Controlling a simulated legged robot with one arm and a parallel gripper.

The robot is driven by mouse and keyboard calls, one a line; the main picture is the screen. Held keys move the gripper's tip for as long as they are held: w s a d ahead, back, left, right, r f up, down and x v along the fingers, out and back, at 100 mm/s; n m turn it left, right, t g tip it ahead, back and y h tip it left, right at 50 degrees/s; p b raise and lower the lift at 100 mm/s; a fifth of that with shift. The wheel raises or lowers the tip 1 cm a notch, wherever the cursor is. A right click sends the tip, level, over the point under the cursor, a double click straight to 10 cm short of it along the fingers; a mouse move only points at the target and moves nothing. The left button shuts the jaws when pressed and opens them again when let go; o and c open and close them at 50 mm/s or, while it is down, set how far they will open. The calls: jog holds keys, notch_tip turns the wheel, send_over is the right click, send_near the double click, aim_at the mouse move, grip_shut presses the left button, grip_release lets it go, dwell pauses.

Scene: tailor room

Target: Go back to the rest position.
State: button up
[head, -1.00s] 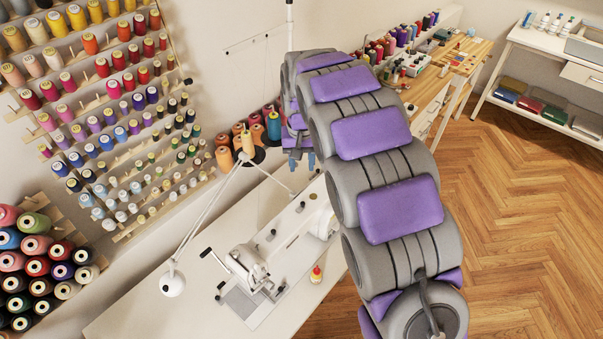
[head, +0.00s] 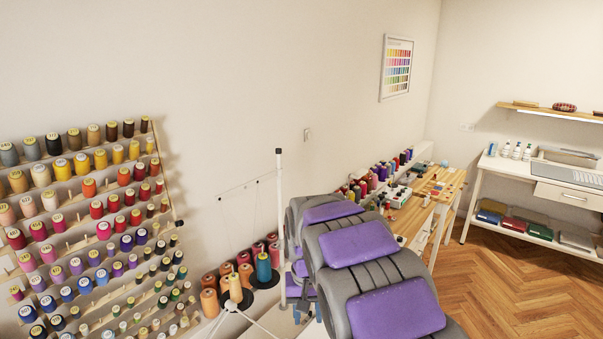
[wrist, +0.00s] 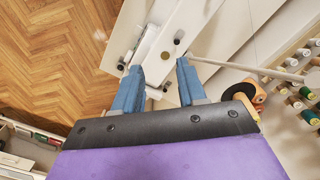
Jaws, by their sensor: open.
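My gripper (wrist: 160,67) shows in the wrist view with its two blue fingers spread apart and nothing between them. Beyond the fingertips is a white sewing table (wrist: 222,25) with small dark round items on it. In the head view my own grey and purple arm reaches from the bottom right toward the middle. It hides most of the gripper and part of the table there.
A rack of thread spools (head: 100,220) covers the left wall. A wooden workbench (head: 410,217) and a white shelf unit (head: 545,195) are farther right. The wood floor (head: 500,285) is open at right.

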jog(key=s+d+b, duration=0.1)
jog(key=s+d, duration=0.3)
jog(key=s, duration=0.8)
jog(key=s+d+g+b, duration=0.1)
jog(key=s+d, duration=0.3)
jog(key=s, duration=0.8)
jog(key=s+d+f+b, duration=0.1)
jog(key=s+d, duration=0.4)
jog(key=s, duration=0.7)
jog(key=shift+s+m+g, duration=0.25)
jog(key=shift+m+g, duration=0.05)
jog(key=shift+m, duration=0.1)
